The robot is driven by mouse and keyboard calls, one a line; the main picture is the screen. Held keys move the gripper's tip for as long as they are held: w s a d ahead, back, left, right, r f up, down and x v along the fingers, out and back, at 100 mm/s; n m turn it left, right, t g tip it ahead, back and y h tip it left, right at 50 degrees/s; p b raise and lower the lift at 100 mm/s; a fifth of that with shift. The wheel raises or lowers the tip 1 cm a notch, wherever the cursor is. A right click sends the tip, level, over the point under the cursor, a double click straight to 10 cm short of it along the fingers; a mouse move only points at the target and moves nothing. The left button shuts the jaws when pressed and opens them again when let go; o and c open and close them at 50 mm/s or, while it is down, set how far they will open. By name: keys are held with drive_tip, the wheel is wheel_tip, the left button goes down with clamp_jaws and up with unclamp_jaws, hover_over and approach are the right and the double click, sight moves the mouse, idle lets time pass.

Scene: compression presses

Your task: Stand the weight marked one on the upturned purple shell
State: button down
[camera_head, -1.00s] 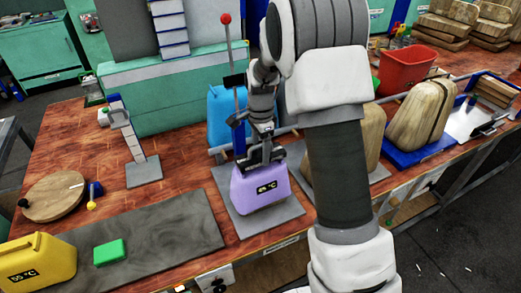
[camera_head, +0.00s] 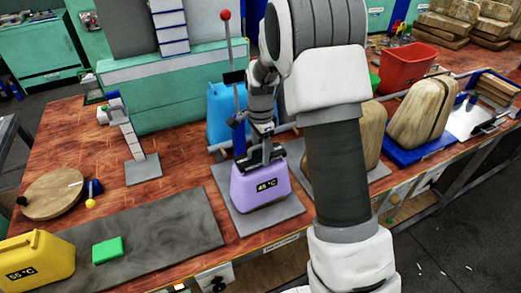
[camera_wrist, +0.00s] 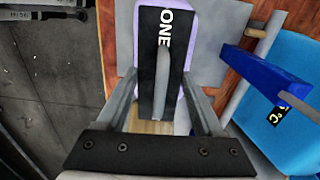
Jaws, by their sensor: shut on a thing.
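The purple shell (camera_head: 259,190), with a "45 °C" label on its front, stands on a grey plate in the head view. The dark weight marked ONE (camera_wrist: 174,85) fills the upper middle of the wrist view, with a grey handle along its middle. My gripper (camera_head: 265,158) points down over the shell's top; in the wrist view its fingers (camera_wrist: 161,78) close on the weight's two sides. Purple shell edges (camera_wrist: 193,15) show beside and beyond the weight. The weight is at the shell's top; whether its full underside touches is hidden.
A blue container (camera_head: 219,112) and a red-knobbed lever (camera_head: 226,40) stand close behind the shell. A small press stand (camera_head: 135,150) is to the left. A yellow shell (camera_head: 38,260) and green block (camera_head: 108,250) lie front left. Wooden shells stand at right, partly behind my arm.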

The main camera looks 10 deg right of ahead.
unclamp_jaws()
drive_tip(key=shift+s+f, duration=0.1)
drive_tip(key=shift+f, duration=0.05)
wheel_tip(320, 180, up, 18)
drive_tip(key=shift+f, duration=0.15)
idle(0.4)
